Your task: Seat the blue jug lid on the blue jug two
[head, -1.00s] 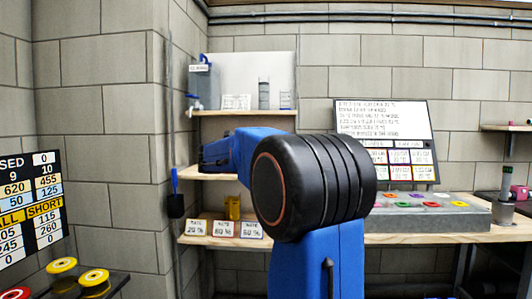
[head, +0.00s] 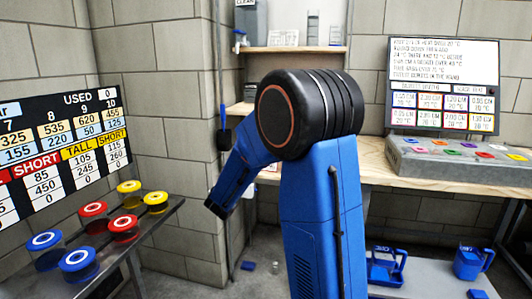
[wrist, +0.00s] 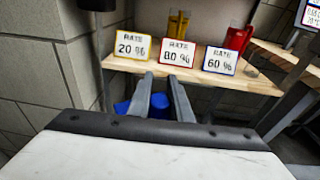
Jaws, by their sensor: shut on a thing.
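My gripper's two grey fingers (wrist: 160,80) are close together in the wrist view. A blue piece (wrist: 159,106) shows between them and to the left of the left finger; I take it as the blue jug lid, held, but its shape is mostly hidden. In the head view my arm bends down to the left and the fingers cannot be made out. Two blue jugs stand on a low grey surface at the lower right: one with a handle (head: 385,268) and one farther right (head: 470,263). I cannot tell which is jug two. My gripper is well away from both.
A wooden shelf (wrist: 200,79) with rate cards (wrist: 176,53) and yellow and red containers is ahead of the fingers. Small blue items (head: 248,266) lie on the floor. A workbench (head: 370,158) runs along the right.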

